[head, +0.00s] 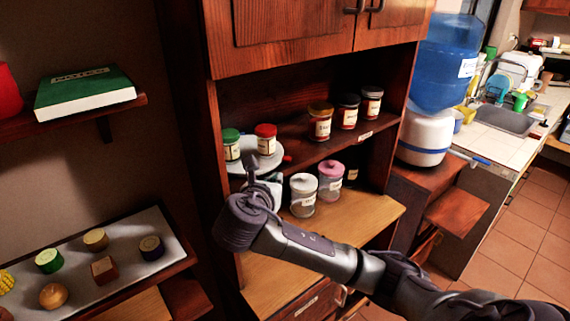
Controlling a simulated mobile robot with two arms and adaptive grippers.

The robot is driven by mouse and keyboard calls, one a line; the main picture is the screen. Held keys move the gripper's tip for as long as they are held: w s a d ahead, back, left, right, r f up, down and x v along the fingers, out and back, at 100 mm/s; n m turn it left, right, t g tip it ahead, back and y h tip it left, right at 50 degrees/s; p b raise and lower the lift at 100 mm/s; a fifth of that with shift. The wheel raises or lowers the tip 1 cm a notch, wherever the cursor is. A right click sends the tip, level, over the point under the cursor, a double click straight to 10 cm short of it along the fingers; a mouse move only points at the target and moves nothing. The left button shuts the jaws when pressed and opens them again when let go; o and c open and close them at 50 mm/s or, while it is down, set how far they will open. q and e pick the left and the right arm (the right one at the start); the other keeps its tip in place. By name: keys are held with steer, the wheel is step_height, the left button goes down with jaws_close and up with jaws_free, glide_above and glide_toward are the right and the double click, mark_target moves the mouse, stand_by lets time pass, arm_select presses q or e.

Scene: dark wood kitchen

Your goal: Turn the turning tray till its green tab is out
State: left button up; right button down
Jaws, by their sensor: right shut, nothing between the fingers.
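The turning tray (268,160) is a pale grey round disc on the upper shelf of the cabinet, at its left end. A green-lidded jar (231,146) and a red-lidded jar (265,141) stand on it. A small red piece (287,158) shows at its right edge; I see no green tab. My right gripper (251,163) is shut and empty at the front of the tray, its fingers pointing up. I cannot tell if it touches the rim. The gripper and wrist hide part of the tray's front. My left gripper is out of view.
Several dark-lidded jars (347,112) stand right of the tray on that shelf. White and pink canisters (330,181) stand below, close to my right arm. A side shelf at left holds a green book (84,92); a lower tray (120,233) holds small items. A water dispenser (425,135) stands at right.

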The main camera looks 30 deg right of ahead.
mark_target(286, 161)
steer(key=p+x, duration=0.1)
steer(key=x, duration=0.1)
steer(key=r+x, duration=0.1)
steer(key=x, duration=0.2)
steer(key=p+x, duration=0.1)
steer(key=x, duration=0.2)
steer(key=shift+w+d+r+p, duration=0.1)
steer(key=shift+w+d+p, duration=0.1)
steer(key=shift+w+p, duration=0.1)
steer(key=shift+w+d, duration=0.1)
steer(key=shift+d, duration=0.05)
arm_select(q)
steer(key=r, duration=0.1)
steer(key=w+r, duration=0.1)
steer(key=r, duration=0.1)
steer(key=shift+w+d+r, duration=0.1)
arm_select(e)
steer(key=shift+w, duration=0.15)
